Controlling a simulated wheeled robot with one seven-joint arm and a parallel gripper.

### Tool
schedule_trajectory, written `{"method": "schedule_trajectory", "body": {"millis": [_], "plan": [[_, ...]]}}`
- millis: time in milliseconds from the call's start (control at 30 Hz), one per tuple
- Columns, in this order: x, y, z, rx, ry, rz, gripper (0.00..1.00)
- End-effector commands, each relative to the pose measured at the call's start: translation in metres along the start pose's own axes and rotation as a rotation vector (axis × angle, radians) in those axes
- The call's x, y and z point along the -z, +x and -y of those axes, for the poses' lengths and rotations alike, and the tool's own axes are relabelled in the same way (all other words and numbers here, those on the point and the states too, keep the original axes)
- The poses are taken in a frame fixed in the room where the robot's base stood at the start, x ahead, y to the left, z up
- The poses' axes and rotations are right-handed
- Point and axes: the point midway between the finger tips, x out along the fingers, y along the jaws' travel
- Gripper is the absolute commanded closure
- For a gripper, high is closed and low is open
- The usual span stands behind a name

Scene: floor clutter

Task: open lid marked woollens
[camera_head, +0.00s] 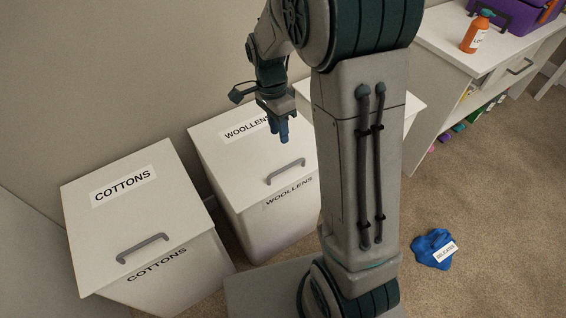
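The white bin marked WOOLLENS (262,222) stands left of my arm, and its white lid (232,158) is shut. A grey bar handle (286,171) sits near the lid's front edge. My gripper (284,136) hangs above the lid, pointing down, behind and above the handle in the picture. It covers the last letters of the lid's top label. I see nothing held in it, but the fingers are too small and close together to tell whether they are open.
A white bin marked COTTONS (165,270) stands close on the left, lid shut. Another white surface shows partly behind my arm. A blue cloth with a label (433,249) lies on the carpet at right. A white cabinet (450,50) holds an orange bottle (475,34) and a purple box (512,14).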

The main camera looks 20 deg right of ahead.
Motion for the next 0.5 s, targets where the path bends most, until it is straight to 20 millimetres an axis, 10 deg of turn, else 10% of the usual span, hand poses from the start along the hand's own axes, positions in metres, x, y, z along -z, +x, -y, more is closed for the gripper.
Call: {"method": "schedule_trajectory", "body": {"millis": [500], "plan": [[0.0,0.102,-0.001,-0.003,-0.001,0.001,0.68]]}}
